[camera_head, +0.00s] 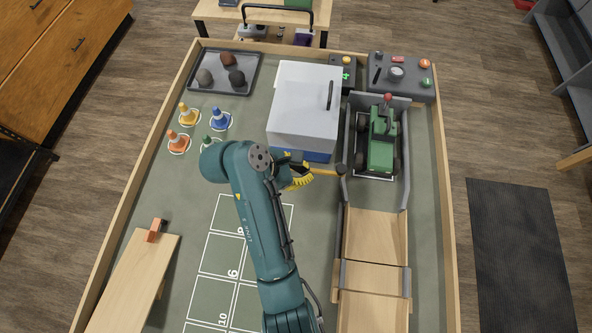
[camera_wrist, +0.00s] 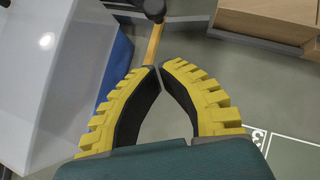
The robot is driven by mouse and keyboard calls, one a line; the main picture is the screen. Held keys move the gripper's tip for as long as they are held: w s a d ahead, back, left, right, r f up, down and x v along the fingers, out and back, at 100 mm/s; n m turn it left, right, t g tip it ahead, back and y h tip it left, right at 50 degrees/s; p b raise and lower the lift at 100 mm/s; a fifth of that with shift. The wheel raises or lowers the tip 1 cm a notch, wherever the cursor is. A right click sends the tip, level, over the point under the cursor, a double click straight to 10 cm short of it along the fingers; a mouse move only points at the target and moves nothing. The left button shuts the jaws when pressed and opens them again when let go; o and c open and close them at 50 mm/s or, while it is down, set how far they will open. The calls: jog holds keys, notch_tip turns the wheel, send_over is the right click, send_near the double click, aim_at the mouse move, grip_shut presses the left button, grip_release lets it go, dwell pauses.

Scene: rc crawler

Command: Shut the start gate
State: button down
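The start gate is a thin yellow bar (camera_head: 324,172) on a dark round-topped post (camera_head: 341,169) at the front left corner of the crawler's bay. The bar points left, away from the lane, so the gate stands open. In the wrist view the bar (camera_wrist: 154,45) runs from the post (camera_wrist: 154,9) down to the fingertips. My gripper (camera_head: 308,175), with yellow ribbed fingers, is at the bar's free end. In the wrist view its fingertips (camera_wrist: 159,66) are nearly together, with the bar's end partly hidden behind the left tip. Whether they touch the bar is unclear.
The green crawler (camera_head: 381,145) sits in the bay, with a wooden ramp (camera_head: 375,235) in front. A white-lidded box (camera_head: 304,105) stands close behind my gripper. Cones, including a blue one (camera_head: 220,119), and a tray of rocks (camera_head: 252,83) are at the left.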

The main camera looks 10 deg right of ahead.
jog(key=x, duration=0.4)
jog(key=shift+w+d+f+p, duration=0.1)
jog(key=shift+w+d+p, duration=0.1)
jog(key=shift+d, duration=0.7)
jog(key=shift+w+d+p, duration=0.1)
jog(key=shift+d+p, duration=0.05)
jog(key=shift+d, duration=0.8)
